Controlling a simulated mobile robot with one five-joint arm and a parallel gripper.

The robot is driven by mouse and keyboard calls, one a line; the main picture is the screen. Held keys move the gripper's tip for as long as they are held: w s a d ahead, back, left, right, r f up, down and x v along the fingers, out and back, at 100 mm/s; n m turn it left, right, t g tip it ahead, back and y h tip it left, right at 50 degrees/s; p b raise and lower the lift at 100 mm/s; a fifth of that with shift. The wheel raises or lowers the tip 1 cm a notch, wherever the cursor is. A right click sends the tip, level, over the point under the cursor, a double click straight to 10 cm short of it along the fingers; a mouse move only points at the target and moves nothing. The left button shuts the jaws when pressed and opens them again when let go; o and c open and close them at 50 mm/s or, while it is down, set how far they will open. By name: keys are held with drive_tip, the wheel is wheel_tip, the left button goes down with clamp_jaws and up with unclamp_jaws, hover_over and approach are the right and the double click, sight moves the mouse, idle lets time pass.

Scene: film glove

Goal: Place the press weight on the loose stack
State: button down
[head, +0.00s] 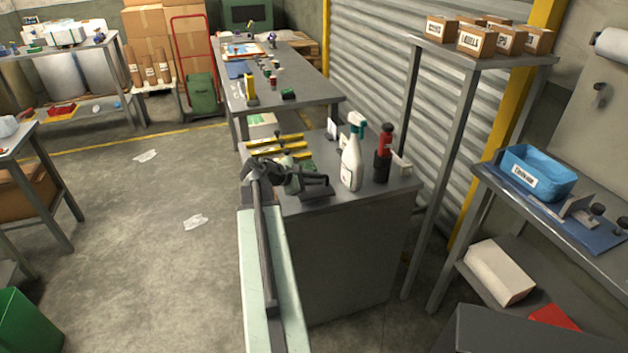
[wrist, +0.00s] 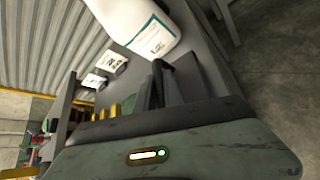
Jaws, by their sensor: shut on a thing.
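My gripper (head: 312,182) is low over the near end of a grey cabinet top (head: 395,185), left of a white spray bottle (head: 350,168). It is shut on a dark thing, which I take to be the press weight (head: 315,193); its outline blends with the dark fingers. In the wrist view, the dark fingers (wrist: 162,85) point towards the bottle and hide most of what they hold. Yellow-and-black bars (head: 275,141) lie just behind my gripper, with something green beside them. I cannot clearly make out the loose stack.
A red-and-black bottle (head: 384,155) stands right of the spray bottle. Small white label cards (wrist: 95,81) show in the wrist view. A long grey bench (head: 300,95) with small items lies beyond. A tall shelf with boxes (head: 477,40) is at the right. Open floor (head: 150,230) lies left.

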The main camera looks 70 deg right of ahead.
wheel_tip(320, 180, up, 8)
drive_tip(key=p, duration=0.7)
drive_tip(key=shift+r, duration=0.25)
